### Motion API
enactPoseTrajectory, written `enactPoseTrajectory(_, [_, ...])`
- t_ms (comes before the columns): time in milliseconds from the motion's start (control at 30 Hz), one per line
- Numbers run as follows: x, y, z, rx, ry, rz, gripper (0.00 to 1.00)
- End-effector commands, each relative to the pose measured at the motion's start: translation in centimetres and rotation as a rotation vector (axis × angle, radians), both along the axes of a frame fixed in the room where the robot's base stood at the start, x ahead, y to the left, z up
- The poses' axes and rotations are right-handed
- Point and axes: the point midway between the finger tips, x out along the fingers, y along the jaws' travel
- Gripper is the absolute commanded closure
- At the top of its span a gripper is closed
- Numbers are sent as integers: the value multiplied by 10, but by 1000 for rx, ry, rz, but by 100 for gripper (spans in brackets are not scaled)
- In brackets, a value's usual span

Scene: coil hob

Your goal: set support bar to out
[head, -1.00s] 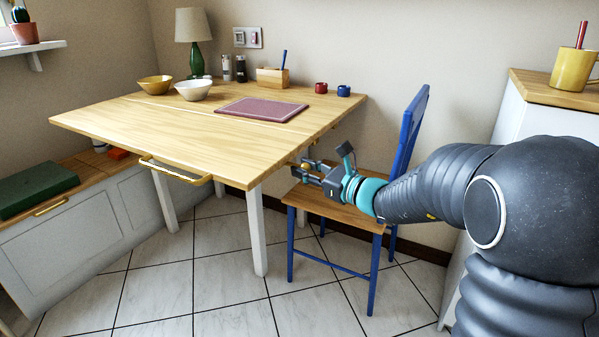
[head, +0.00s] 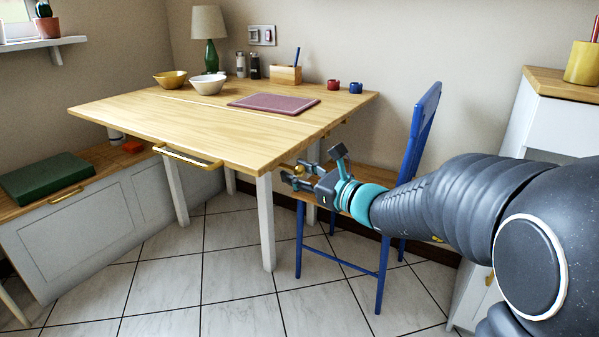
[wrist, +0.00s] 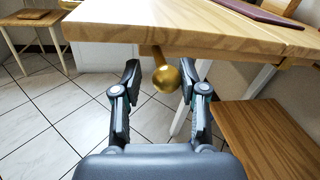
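The support bar shows in the wrist view as a short wooden bar (wrist: 150,54) under the table's edge, ending in a round brass knob (wrist: 166,78). The knob also shows in the head view (head: 299,170), close to my gripper. My gripper (wrist: 160,72) is open, with one finger on each side of the knob in the wrist view. I see gaps between both fingers and the knob, and the right finger is the nearer one. I cannot tell how deep the knob sits between the fingertips. Most of the bar is hidden beneath the tabletop.
The wooden table (head: 190,125) is directly above and beyond my gripper, with a brass handle (head: 188,158) on its front edge. A blue chair (head: 421,125) stands close beside my arm. A white cabinet (head: 545,130) is at the right. The tiled floor in front is clear.

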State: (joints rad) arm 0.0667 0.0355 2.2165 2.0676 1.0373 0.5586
Motion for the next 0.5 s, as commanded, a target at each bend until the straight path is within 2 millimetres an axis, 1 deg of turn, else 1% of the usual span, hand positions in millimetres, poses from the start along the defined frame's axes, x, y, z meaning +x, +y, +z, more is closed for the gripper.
enactPoseTrajectory(333, [1,-3,1,1,-1,-7,47])
enactPoseTrajectory(433, [-3,-8,1,1,-1,-9,47])
enactPoseTrajectory(500, [-9,-14,2,1,-3,-10,47])
